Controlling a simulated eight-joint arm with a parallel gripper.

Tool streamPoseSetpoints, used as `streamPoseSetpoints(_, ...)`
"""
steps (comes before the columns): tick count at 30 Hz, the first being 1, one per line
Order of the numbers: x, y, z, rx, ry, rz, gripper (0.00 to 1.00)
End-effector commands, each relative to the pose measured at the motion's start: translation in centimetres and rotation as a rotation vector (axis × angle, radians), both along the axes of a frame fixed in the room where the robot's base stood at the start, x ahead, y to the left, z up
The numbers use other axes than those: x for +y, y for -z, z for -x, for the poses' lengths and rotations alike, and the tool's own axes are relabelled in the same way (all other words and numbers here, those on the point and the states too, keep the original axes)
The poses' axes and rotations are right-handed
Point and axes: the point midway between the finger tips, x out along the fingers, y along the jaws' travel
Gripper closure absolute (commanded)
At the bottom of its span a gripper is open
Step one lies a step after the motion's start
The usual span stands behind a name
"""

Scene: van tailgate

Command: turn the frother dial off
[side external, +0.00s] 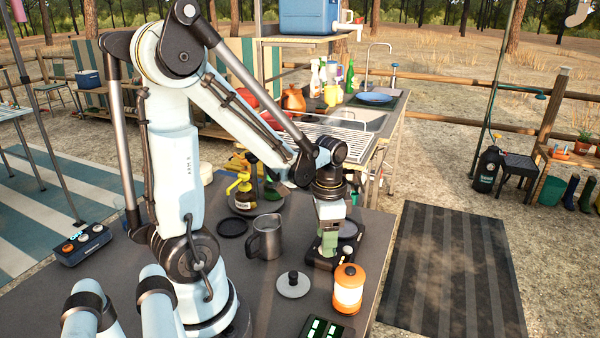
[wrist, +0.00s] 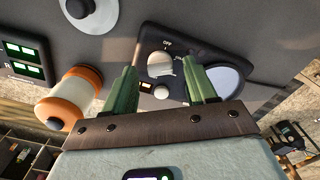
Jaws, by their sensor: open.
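The frother (wrist: 222,45) is a black base with a round pale plate; it also shows in the side view (side external: 318,262), partly hidden by my gripper. Its pale round dial (wrist: 160,64) shows in the wrist view just below a white OFF mark. Which way the dial points is hard to tell. My gripper (wrist: 159,66) is open, with its green fingers on either side of the dial in the wrist view. In the side view, my gripper (side external: 330,240) points down over the frother. I cannot tell whether a finger touches the dial.
An orange lantern (side external: 348,290), a round lid with a black knob (side external: 293,284) and a box with green displays (side external: 322,328) stand near the frother. A steel pitcher (side external: 266,238) and a dark round mat (side external: 232,227) are to its left. The table's right edge is close.

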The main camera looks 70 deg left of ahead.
Motion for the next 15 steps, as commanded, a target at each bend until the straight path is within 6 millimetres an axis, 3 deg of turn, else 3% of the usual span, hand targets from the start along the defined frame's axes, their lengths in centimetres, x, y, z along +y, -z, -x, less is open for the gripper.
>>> streamPoseSetpoints(12,0.0,0.47,0.02,0.0,0.0,0.0,0.44)
streamPoseSetpoints(15,0.0,0.47,0.02,0.0,0.0,0.0,0.59)
